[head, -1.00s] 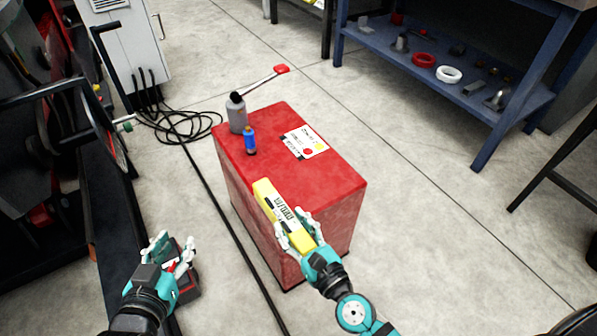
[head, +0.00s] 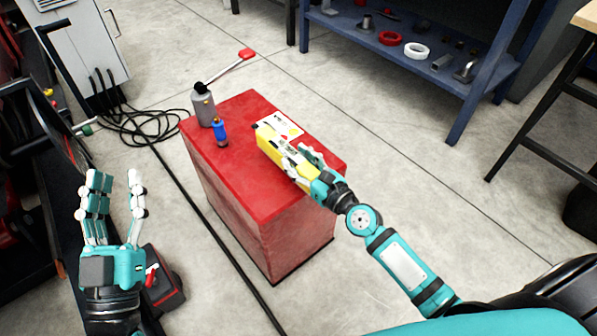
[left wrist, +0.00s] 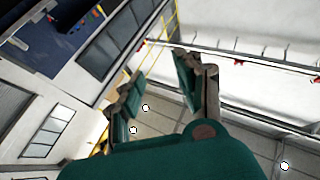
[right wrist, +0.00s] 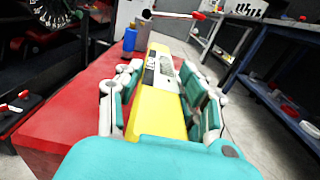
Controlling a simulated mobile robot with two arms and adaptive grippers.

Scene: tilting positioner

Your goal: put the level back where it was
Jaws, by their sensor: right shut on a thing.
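The yellow level (head: 270,150) is held in my right gripper (head: 303,163), over the right part of the red cabinet's top (head: 235,160). In the right wrist view the level (right wrist: 161,108) runs lengthwise between the fingers (right wrist: 160,92), which close on it from both sides. I cannot tell whether its underside touches the cabinet top. A white label sheet (head: 285,126) on the top is partly hidden behind the level. My left gripper (head: 112,205) is open and empty, left of the cabinet; its fingers also show apart in the left wrist view (left wrist: 155,85).
A grey can (head: 204,108) with a red-ended lever (head: 247,54) and a blue bottle (head: 220,133) stand at the back left of the cabinet top. The front left of the top is clear. A blue shelf (head: 390,60) stands behind; a black cable (head: 190,200) crosses the floor.

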